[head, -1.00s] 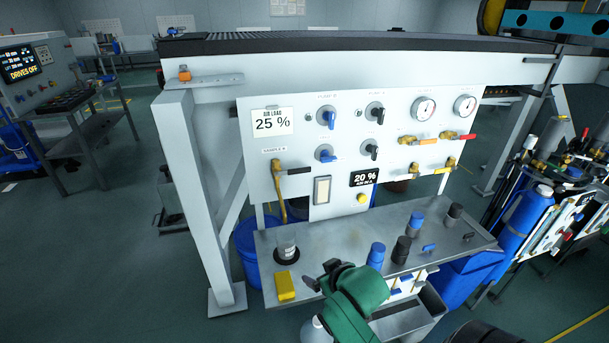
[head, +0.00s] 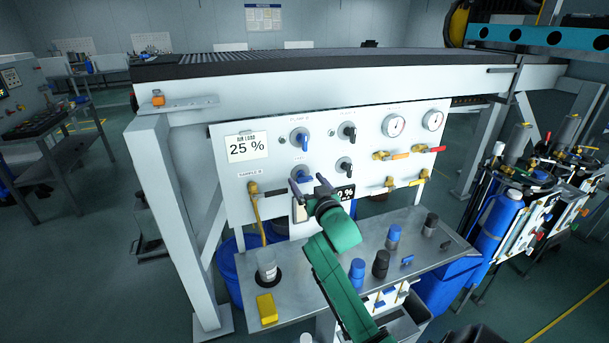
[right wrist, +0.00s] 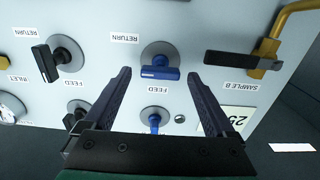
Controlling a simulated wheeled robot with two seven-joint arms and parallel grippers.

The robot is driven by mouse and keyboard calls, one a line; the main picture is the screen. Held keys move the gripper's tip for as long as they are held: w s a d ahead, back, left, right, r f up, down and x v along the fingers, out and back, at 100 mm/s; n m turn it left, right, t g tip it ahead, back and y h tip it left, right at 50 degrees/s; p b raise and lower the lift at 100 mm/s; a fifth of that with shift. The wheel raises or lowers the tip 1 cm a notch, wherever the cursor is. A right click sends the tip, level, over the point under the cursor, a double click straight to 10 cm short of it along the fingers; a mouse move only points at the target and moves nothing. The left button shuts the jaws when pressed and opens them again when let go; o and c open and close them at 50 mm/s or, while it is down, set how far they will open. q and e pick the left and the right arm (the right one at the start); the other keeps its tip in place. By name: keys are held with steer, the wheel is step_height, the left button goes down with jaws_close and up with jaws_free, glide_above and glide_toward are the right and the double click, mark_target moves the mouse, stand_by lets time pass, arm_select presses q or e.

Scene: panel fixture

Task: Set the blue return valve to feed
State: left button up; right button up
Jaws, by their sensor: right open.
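The blue return valve (right wrist: 160,70) shows in the right wrist view, which is upside down, on the white panel. Its blue handle lies roughly crosswise there, with a RETURN label (right wrist: 124,38) up and to the left and a FEED label (right wrist: 172,90) just below. In the head view the lower blue valve (head: 298,172) shows just above my fingers. My right gripper (head: 308,184) is open in front of it. In the right wrist view its fingers (right wrist: 160,76) stand either side of the handle; contact is not visible. My left gripper is out of view.
Another blue valve (head: 301,138) sits above, black valves (head: 346,131) to the right. A black-handled brass SAMPLE B lever (head: 268,191) is left of the gripper. A shelf (head: 317,267) below carries a yellow block (head: 266,309) and several blue and black cylinders.

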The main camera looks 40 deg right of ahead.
mark_target(303, 177)
steer(key=shift+x, duration=1.05)
steer(key=c, duration=1.4)
